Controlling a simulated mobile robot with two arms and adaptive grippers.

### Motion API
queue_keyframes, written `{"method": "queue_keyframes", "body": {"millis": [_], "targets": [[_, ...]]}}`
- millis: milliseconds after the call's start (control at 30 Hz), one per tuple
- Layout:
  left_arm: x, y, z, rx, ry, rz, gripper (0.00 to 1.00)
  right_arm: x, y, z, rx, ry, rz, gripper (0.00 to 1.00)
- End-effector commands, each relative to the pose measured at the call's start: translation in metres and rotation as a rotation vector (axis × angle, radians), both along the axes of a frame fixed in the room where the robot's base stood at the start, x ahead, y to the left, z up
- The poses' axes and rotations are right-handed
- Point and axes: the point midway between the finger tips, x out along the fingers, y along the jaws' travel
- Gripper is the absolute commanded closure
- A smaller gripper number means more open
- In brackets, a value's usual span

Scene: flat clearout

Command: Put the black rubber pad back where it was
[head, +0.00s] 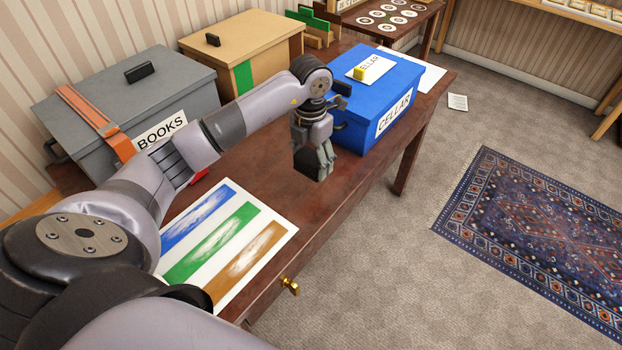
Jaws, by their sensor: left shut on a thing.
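My left gripper (325,158) points down over the wooden table, just to the left of the blue box's front corner. It is shut on a black block-like piece, which looks like the black rubber pad (307,164). The fingers hide part of the pad. I cannot tell whether its underside touches the table. Similar small black pieces sit on the lids of the grey box, the black piece there (139,72), and the tan box, the black piece there (213,40). My right gripper is not in view.
The grey BOOKS box (75,120), tan box (262,35) and blue CELLAR box (352,135) stand along the table (270,190). A sheet with blue, green and brown bands (285,228) lies in front. The table's front right is clear.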

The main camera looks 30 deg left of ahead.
Motion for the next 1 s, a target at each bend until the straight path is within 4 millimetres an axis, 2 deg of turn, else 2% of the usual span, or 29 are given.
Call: {"method": "queue_keyframes", "body": {"millis": [100,367,600,967,1000], "targets": [[-0.001,-0.001,-0.021,-0.001,0.002,-0.001,0.60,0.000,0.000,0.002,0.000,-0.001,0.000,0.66],[0.000,0.000,-0.041,-0.001,0.001,-0.001,0.60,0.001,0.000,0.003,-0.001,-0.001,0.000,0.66],[0.000,0.000,-0.073,-0.001,0.000,-0.001,0.60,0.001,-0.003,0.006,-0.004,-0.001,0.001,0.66],[0.000,0.000,-0.078,0.000,-0.002,-0.002,0.60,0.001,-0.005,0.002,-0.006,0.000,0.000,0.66],[0.000,0.000,-0.078,0.000,-0.002,-0.002,0.37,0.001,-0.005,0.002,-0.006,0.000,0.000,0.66]]}}
